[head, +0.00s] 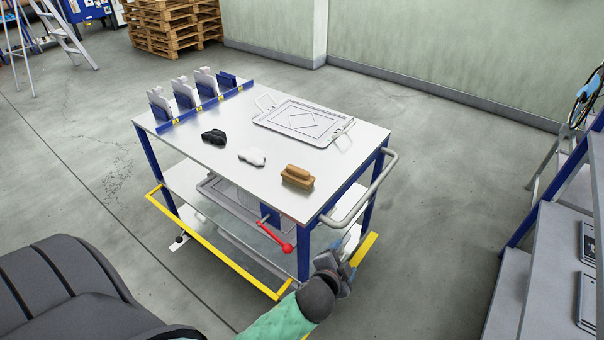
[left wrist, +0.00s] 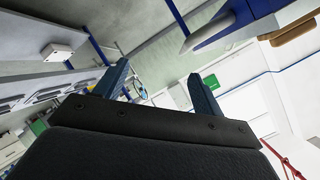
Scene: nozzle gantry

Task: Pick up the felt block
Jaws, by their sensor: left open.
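A brown block with a rounded raised top, which looks like the felt block (head: 297,177), sits on the cart's top near its front right corner. My left gripper (head: 338,264) is low in front of the cart's right front corner, apart from the block and below the tabletop. In the left wrist view its two fingers (left wrist: 160,85) stand apart with nothing between them. A brown thing (left wrist: 293,34) at the upper right of that view may be the block. My right gripper is not in view.
The cart top (head: 221,162) also holds a black piece (head: 214,137), a white piece (head: 252,157), a grey tray (head: 266,122) and a blue rack (head: 190,112). A grey push handle (head: 381,190) sticks out on the right. A red lever (head: 274,236) and yellow rail (head: 215,247) are at the front.

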